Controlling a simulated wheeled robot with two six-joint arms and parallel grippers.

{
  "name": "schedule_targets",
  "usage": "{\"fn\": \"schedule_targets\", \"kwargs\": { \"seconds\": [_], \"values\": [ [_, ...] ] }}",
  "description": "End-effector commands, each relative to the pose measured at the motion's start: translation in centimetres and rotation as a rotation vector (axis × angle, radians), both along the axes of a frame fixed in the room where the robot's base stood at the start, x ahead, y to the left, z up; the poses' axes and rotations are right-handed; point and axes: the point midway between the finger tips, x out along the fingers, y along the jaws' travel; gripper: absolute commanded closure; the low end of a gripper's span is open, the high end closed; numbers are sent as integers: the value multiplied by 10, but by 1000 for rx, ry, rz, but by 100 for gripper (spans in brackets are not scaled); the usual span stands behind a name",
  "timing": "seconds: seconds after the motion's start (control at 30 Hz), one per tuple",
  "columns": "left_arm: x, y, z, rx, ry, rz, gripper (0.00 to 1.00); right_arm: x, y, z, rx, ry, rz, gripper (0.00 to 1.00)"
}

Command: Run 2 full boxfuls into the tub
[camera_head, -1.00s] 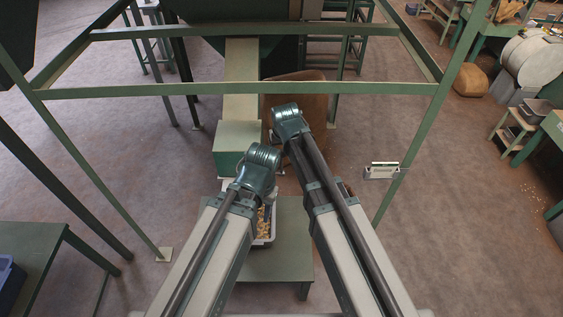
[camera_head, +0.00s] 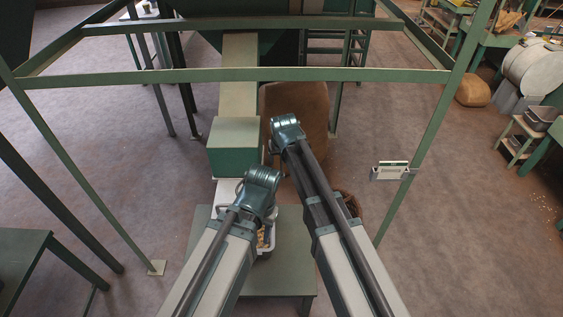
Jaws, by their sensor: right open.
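A pale chute (camera_head: 239,80) slopes down to a green block-shaped outlet (camera_head: 234,160). Below the outlet, a whitish container (camera_head: 228,193) shows on a low green table (camera_head: 285,283). Tan pieces (camera_head: 262,238) lie in a light container, partly behind my left arm; I cannot tell if it is the same container. I cannot tell which is the box and which the tub. My left arm's front joint is over this container, its fingers mostly hidden. My right arm reaches further, toward a brown sack-like thing (camera_head: 303,115); its gripper is open, the fingers hardly visible.
A green frame (camera_head: 240,75) with slanting legs surrounds the area. A dark round basket (camera_head: 350,203) is partly behind my right arm. Another green table (camera_head: 22,258) stands at left.

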Motion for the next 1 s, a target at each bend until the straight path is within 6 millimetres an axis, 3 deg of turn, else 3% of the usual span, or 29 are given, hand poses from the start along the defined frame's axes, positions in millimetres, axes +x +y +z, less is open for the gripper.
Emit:
{"fn": "schedule_targets", "kwargs": {
  "seconds": [0.13, 0.5, 1.0],
  "values": [
    [0, 0, 1, 0, 0, 0, 55, 0, 0, 1, 0, 0, 0, 31],
    [0, 0, 1, 0, 0, 0, 55, 0, 0, 1, 0, 0, 0, 98],
    [0, 0, 1, 0, 0, 0, 55, 0, 0, 1, 0, 0, 0, 100]
  ]
}}
